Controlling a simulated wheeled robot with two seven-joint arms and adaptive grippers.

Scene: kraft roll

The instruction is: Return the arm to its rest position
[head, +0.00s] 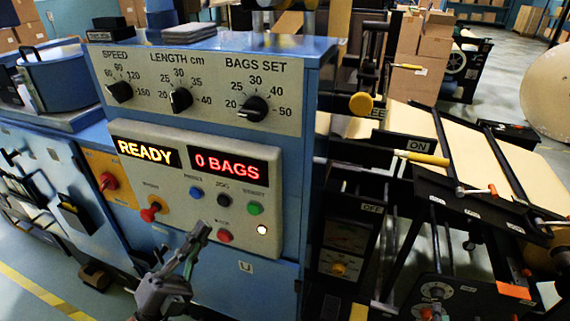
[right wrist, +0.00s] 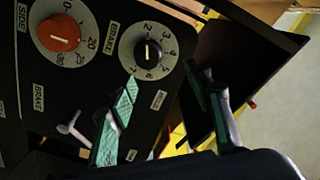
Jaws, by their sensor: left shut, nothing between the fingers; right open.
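My left gripper (head: 202,232) is in front of the blue machine's control panel (head: 275,90) in the head view. Its fingers are closed together with nothing between them, and they point up and right near the red button (head: 225,236). I cannot tell whether they touch the panel. My right gripper (right wrist: 163,82) shows in the right wrist view with its two fingers spread and empty. They stand in front of a dark panel with a black brake knob (right wrist: 147,51) and a red side knob (right wrist: 59,32). I cannot make out the right gripper in the head view.
The displays read READY (head: 145,151) and 0 BAGS (head: 219,163). A white lamp (head: 262,230) is lit. A kraft web (head: 465,160) runs over dark rails at right, with yellow handles (head: 427,158) nearby. A large paper roll (head: 548,95) and cardboard boxes (head: 425,45) stand behind.

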